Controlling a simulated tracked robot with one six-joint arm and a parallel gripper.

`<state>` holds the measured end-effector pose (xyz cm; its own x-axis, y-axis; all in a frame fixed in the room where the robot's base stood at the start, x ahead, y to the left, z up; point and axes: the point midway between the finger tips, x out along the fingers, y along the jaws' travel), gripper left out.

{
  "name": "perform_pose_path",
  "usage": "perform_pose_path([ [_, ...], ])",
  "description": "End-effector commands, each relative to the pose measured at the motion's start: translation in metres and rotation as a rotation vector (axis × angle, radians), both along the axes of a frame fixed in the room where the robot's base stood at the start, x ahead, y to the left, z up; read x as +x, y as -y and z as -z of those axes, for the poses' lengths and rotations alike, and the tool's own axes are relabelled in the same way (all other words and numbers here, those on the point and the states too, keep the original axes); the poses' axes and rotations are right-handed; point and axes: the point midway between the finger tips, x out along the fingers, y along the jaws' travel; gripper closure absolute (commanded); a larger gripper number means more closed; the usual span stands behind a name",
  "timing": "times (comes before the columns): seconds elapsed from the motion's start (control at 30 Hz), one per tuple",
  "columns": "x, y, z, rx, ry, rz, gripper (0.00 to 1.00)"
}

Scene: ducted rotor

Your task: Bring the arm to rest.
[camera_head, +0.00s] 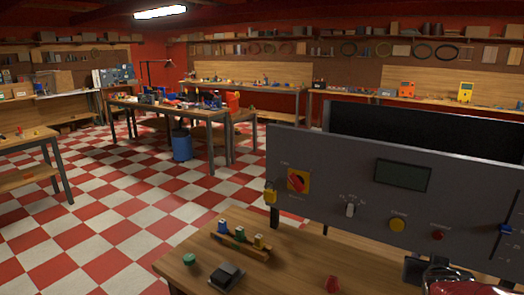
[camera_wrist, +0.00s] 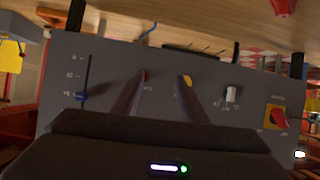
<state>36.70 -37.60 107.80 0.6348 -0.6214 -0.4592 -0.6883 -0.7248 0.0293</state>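My gripper (camera_wrist: 163,80) shows in the wrist view with its two dark fingers apart and nothing between them. The fingers point over the face of a grey control panel (camera_wrist: 60,105), which appears upside down there. One fingertip overlaps the red button (camera_wrist: 146,76) and the other the yellow knob (camera_wrist: 187,81); I cannot tell whether they touch. In the head view the panel (camera_head: 330,165) stands on a wooden bench (camera_head: 310,255). A glossy dark red part of my arm (camera_head: 460,275) shows at the bottom right, in front of the panel.
The panel carries a red-and-yellow rotary switch (camera_head: 298,181), a white switch (camera_head: 350,210), a dark display (camera_head: 402,175) and a blue slider (camera_head: 505,229). A yellow padlock (camera_head: 270,193) hangs at its left edge. A wooden rack (camera_head: 240,247), green button (camera_head: 190,259) and red piece (camera_head: 332,284) sit on the bench.

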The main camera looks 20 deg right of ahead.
Motion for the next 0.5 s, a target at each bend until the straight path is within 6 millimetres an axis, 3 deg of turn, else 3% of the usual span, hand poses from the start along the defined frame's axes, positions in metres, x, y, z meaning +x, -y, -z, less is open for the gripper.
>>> perform_pose_path([
  [0.23,0.02,-0.074,0.009,0.099,-0.112,-0.085,0.61],
  [0.5,0.023,-0.156,0.004,0.145,-0.225,-0.206,0.61],
])
